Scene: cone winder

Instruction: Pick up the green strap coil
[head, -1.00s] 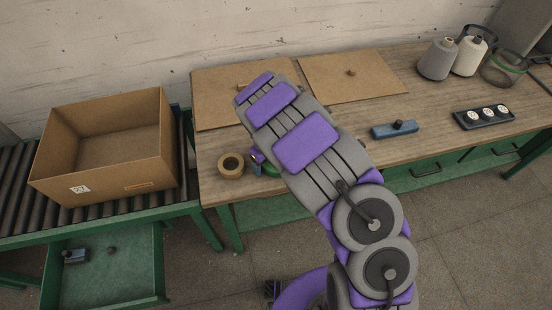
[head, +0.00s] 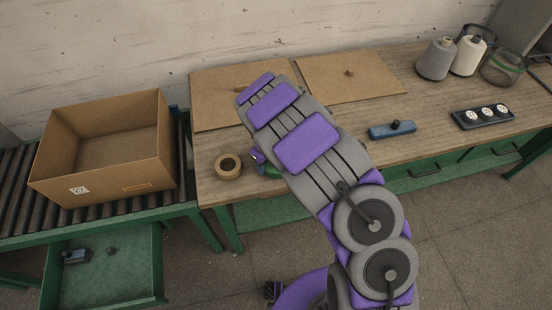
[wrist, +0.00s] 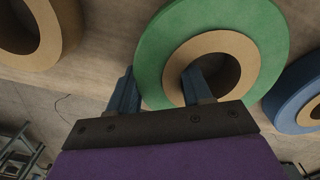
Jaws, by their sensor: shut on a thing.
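The green strap coil (wrist: 163,57) is a green ring around a tan cardboard core. It fills the upper middle of the wrist view. My gripper (wrist: 165,88) is shut on the coil's ring wall, with one finger inside the core hole and the other outside the green rim. In the head view only a small green part of the coil (head: 270,171) shows beside my arm, near the table's front edge. My arm hides the rest. I cannot tell whether the coil is clear of the table.
A tan tape roll (head: 228,167) lies left of the coil, and a blue coil (wrist: 295,95) lies to its right in the wrist view. An open cardboard box (head: 105,150) stands on the roller conveyor at left. A blue tool (head: 392,130) lies on the table at right.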

